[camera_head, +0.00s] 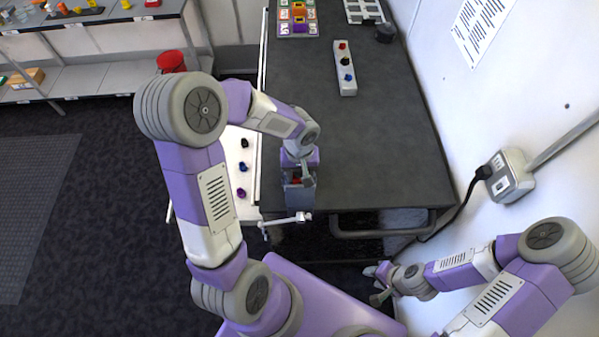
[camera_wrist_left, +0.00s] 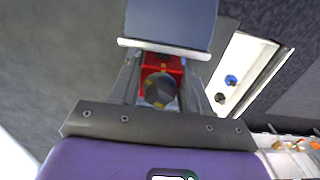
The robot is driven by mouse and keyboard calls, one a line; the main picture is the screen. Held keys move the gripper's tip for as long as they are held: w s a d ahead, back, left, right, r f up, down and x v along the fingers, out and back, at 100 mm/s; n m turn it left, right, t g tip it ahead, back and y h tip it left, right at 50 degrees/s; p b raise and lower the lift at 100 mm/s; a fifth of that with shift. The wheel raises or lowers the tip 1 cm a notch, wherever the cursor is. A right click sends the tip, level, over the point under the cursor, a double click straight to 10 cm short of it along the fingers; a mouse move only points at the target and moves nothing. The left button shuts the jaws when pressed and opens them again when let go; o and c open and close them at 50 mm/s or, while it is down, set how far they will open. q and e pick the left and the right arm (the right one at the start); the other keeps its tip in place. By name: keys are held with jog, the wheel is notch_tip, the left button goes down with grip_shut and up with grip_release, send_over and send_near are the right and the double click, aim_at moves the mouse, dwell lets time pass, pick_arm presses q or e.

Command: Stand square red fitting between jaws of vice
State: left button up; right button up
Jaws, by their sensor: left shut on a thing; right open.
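The grey-blue vice (camera_head: 301,198) is at the near left corner of the dark bench, with its pale handle bar (camera_head: 287,221) at the front. My left gripper (camera_head: 297,176) is low over the vice, pointing down. In the left wrist view, the gripper (camera_wrist_left: 160,85) is shut on the square red fitting (camera_wrist_left: 150,66), which has a dark round end facing the camera. My right gripper (camera_head: 378,284) is open and empty, low in front of the bench.
A white panel (camera_head: 250,140) left of the bench carries black, blue and purple fittings. A pale strip (camera_head: 345,82) with coloured knobs lies farther back on the bench (camera_head: 370,150). A coloured tray (camera_head: 281,30) is at the far end. The bench middle is clear.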

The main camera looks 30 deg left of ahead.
pick_arm(q)
jog(key=o, duration=1.3)
jog(key=shift+r+p, duration=2.8)
jog(key=shift+r, duration=1.25)
